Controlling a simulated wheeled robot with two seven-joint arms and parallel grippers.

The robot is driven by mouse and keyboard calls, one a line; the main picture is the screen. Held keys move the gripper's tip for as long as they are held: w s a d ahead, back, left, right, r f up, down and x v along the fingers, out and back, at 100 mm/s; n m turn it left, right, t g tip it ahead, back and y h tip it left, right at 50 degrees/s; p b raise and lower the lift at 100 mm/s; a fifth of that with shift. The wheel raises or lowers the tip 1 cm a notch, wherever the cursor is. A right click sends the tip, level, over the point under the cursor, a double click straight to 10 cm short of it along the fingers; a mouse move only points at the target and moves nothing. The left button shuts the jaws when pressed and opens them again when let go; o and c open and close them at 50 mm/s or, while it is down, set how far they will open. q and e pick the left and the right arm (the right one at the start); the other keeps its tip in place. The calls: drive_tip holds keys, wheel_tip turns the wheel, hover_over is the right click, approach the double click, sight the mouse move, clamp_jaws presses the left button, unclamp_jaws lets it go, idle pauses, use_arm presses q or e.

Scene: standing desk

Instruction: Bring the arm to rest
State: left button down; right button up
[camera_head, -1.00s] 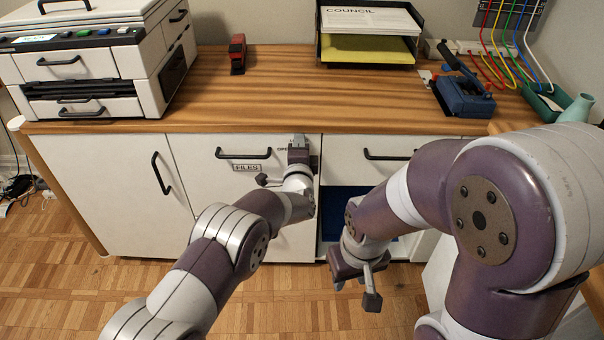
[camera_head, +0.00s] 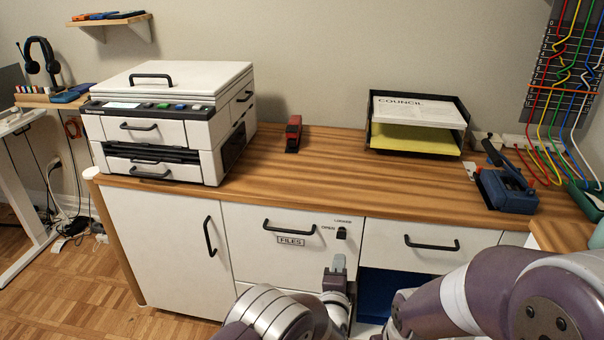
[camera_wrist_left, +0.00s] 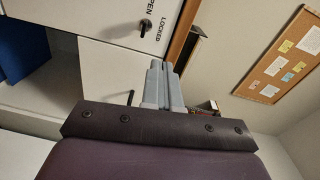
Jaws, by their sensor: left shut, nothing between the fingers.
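My left gripper (camera_head: 337,264) is shut and empty, in front of the white FILES drawer front and below its lock knob (camera_head: 341,233), apart from it. The black knob sits between the OPEN and LOCKED labels. In the left wrist view the shut grey fingers (camera_wrist_left: 161,66) stand side by side with nothing held, and the knob (camera_wrist_left: 145,26) is clear of them. The FILES drawer (camera_head: 290,228) is shut. My right arm (camera_head: 480,300) comes in at the lower right; its gripper is out of view.
The wooden desktop (camera_head: 330,185) carries a printer (camera_head: 160,130), a red stapler (camera_head: 293,133), a paper tray (camera_head: 459,152) and a blue hole punch (camera_head: 505,189). An open compartment with a blue thing (camera_head: 376,294) lies below the right drawer.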

use_arm(q)
drive_tip(key=s+f+n+g, duration=0.4)
drive_tip(key=s+f+g, duration=0.2)
drive_tip(key=f, duration=0.3)
drive_tip(key=s+a+f+n+g+y, duration=0.1)
drive_tip(key=s+a+f+n+g, duration=0.1)
drive_tip(key=s+a+n+g, duration=0.3)
drive_tip(key=s+a+r+n+g+y, duration=0.25)
drive_tip(key=s+a+r+n, duration=0.2)
drive_tip(key=s+a, duration=0.5)
drive_tip(key=s+a+r+n+g+y, duration=0.1)
drive_tip(key=s+a+r+n+g, duration=0.5)
drive_tip(key=a, duration=0.7)
drive_tip(key=a+r+t+p, duration=0.3)
drive_tip(key=a+r+t, duration=0.1)
drive_tip(key=a+r, duration=0.15)
wheel_tip(320, 180, up, 24)
drive_tip(key=p, duration=2.4)
drive_tip(key=shift+s+d+r, duration=0.25)
drive_tip(key=shift+s, duration=0.1)
